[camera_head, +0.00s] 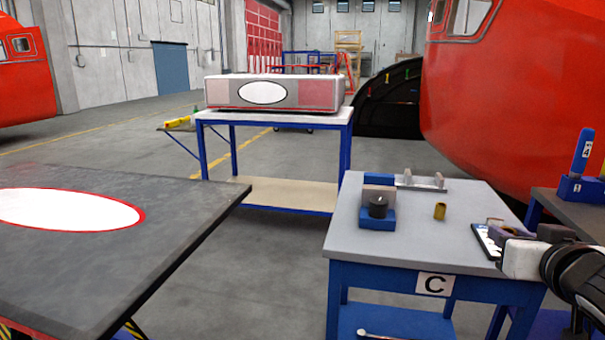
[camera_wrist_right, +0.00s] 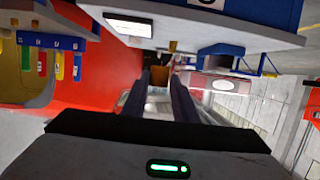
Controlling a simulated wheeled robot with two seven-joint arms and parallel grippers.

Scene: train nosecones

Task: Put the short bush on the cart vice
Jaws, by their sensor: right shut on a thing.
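The cart (camera_head: 345,232) has a grey top, a blue frame and a "C" label. A blue vice (camera_head: 378,218) with a dark round knob stands on its left half. A small brass bush (camera_head: 440,211) stands upright to the right of the vice; I cannot tell whether it is the short one. My right gripper (camera_head: 497,228) is at the cart's right edge, apart from the vice and that bush. It is shut on a small brownish piece, perhaps a bush, seen between the fingers (camera_wrist_right: 160,88) in the right wrist view and mostly hidden. My left gripper is out of view.
A metal fixture (camera_head: 420,182) sits at the cart's back edge. A dark-framed white panel (camera_head: 484,238) lies by my right gripper. A dark table (camera_head: 120,245) is at left. A blue holder (camera_head: 580,188) stands on the right bench. The cart's front top is clear.

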